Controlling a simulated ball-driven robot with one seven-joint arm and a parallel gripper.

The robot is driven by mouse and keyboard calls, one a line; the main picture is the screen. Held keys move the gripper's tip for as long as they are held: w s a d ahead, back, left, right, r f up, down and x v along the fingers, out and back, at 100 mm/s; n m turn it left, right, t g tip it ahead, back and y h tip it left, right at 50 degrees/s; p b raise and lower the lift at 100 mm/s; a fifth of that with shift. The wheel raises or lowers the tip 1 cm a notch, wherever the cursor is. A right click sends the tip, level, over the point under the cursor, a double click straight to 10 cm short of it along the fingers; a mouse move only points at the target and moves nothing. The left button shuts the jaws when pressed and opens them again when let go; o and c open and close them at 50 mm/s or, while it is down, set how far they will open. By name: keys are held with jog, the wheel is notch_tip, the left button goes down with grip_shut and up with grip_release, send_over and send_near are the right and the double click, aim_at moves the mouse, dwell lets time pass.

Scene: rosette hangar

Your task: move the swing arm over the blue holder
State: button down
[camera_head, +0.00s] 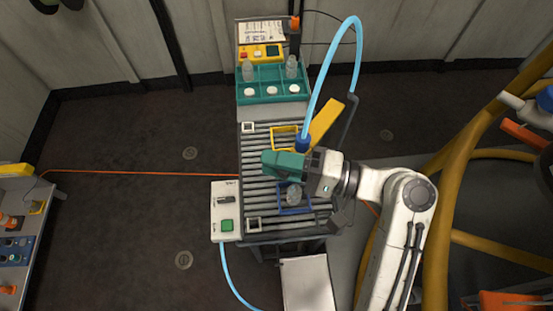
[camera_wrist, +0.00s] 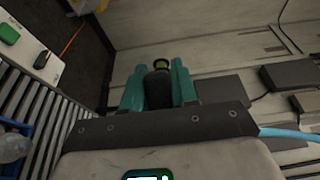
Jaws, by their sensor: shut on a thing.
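The swing arm is a yellow bar (camera_head: 327,122) with a dark blue collar (camera_head: 303,143) at its near end and a light blue hose arching above. My gripper (camera_head: 285,163) has teal fingers and is above the rollers, just in front of the collar. In the wrist view the fingers are shut on a dark, rounded handle (camera_wrist: 158,88) with a yellow-green ring; it seems to be the swing arm's. The blue holder (camera_head: 297,211) sits on the rollers, nearer than the fingers, with a clear bottle in it. It also shows at the wrist view's left edge (camera_wrist: 12,126).
A yellow holder (camera_head: 284,129) sits farther back on the roller table (camera_head: 262,200). A teal rack (camera_head: 272,99) with bottles and white caps is at the far end. A white switch box (camera_head: 225,211) with a green button is at left. Thick yellow pipes (camera_head: 436,240) stand at right.

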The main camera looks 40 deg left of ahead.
jog(key=c, duration=1)
grip_release()
jog(key=shift+o, duration=0.2)
jog(key=v, duration=1.1)
jog(key=shift+b, duration=0.35)
jog(key=shift+a, duration=0.1)
